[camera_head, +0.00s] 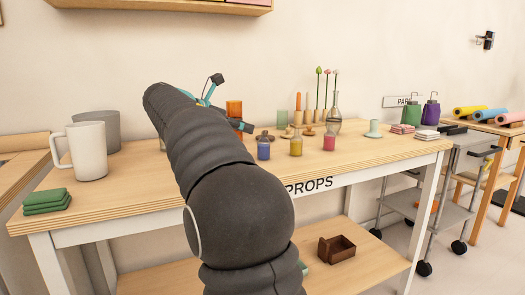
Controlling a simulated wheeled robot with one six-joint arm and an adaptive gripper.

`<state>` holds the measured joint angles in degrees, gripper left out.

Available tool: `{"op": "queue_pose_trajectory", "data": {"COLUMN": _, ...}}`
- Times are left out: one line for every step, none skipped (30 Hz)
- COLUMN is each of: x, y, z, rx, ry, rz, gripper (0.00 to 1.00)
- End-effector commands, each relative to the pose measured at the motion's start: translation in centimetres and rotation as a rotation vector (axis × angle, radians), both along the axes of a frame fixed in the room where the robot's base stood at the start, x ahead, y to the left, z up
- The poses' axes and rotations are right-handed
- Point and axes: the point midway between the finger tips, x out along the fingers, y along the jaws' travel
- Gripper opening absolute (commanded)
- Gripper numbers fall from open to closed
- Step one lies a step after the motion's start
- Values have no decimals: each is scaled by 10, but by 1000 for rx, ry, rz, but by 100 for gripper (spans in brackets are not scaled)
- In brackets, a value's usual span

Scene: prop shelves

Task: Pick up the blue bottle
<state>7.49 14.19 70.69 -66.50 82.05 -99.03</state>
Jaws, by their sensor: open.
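The blue bottle (263,149), small and squat, stands upright near the front edge of the wooden props table (400,154), right of my arm. My gripper (231,103) shows only in part beyond my dark arm, with teal parts and two dark fingertips spread apart. It is open, and it appears up and to the left of the blue bottle, apart from it. An amber object (234,109) shows between the fingertips; I cannot tell whether it is touched. My arm hides the middle of the table.
A yellow bottle (296,146) and a pink bottle (329,141) stand right of the blue one. Candlesticks and vases (334,122) crowd behind. A white mug (88,152), grey pot (98,131) and green cloths (47,202) are at left. The table's right front is fairly clear.

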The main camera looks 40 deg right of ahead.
Motion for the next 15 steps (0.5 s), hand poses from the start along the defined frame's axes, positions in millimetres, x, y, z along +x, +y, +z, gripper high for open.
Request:
{"op": "queue_pose_trajectory", "data": {"x": 0, "y": -10, "z": -6, "rx": 1, "ry": 2, "rz": -4, "gripper": 45}}
{"op": "queue_pose_trajectory", "data": {"x": 0, "y": -15, "z": -7, "rx": 1, "ry": 1, "rz": -3, "gripper": 45}}
{"op": "queue_pose_trajectory", "data": {"x": 0, "y": -21, "z": -10, "rx": 1, "ry": 2, "rz": -4, "gripper": 45}}
{"op": "queue_pose_trajectory", "data": {"x": 1, "y": -24, "z": -11, "rx": 2, "ry": 2, "rz": -4, "gripper": 45}}
{"op": "queue_pose_trajectory", "data": {"x": 1, "y": -28, "z": -12, "rx": 2, "ry": 1, "rz": -2, "gripper": 45}}
{"op": "queue_pose_trajectory", "data": {"x": 1, "y": -32, "z": -14, "rx": 2, "ry": 0, "rz": -2, "gripper": 45}}
{"op": "queue_pose_trajectory", "data": {"x": 1, "y": -34, "z": -15, "rx": 2, "ry": 0, "rz": -2, "gripper": 45}}
{"op": "queue_pose_trajectory", "data": {"x": 1, "y": -36, "z": -15, "rx": 2, "ry": 0, "rz": -2, "gripper": 45}}
{"op": "queue_pose_trajectory", "data": {"x": 1, "y": -39, "z": -16, "rx": 2, "ry": -1, "rz": -4, "gripper": 45}}
{"op": "queue_pose_trajectory", "data": {"x": 1, "y": -40, "z": -16, "rx": 2, "ry": -1, "rz": -3, "gripper": 45}}
{"op": "queue_pose_trajectory", "data": {"x": 1, "y": -40, "z": -17, "rx": 2, "ry": -1, "rz": -3, "gripper": 45}}
{"op": "queue_pose_trajectory", "data": {"x": 2, "y": -42, "z": -17, "rx": 2, "ry": -1, "rz": -2, "gripper": 45}}
{"op": "queue_pose_trajectory", "data": {"x": 2, "y": -43, "z": -17, "rx": 2, "ry": -1, "rz": -2, "gripper": 45}}
{"op": "queue_pose_trajectory", "data": {"x": 2, "y": -44, "z": -18, "rx": 2, "ry": -1, "rz": -2, "gripper": 45}}
{"op": "queue_pose_trajectory", "data": {"x": 3, "y": -47, "z": -18, "rx": 2, "ry": -1, "rz": -3, "gripper": 45}}
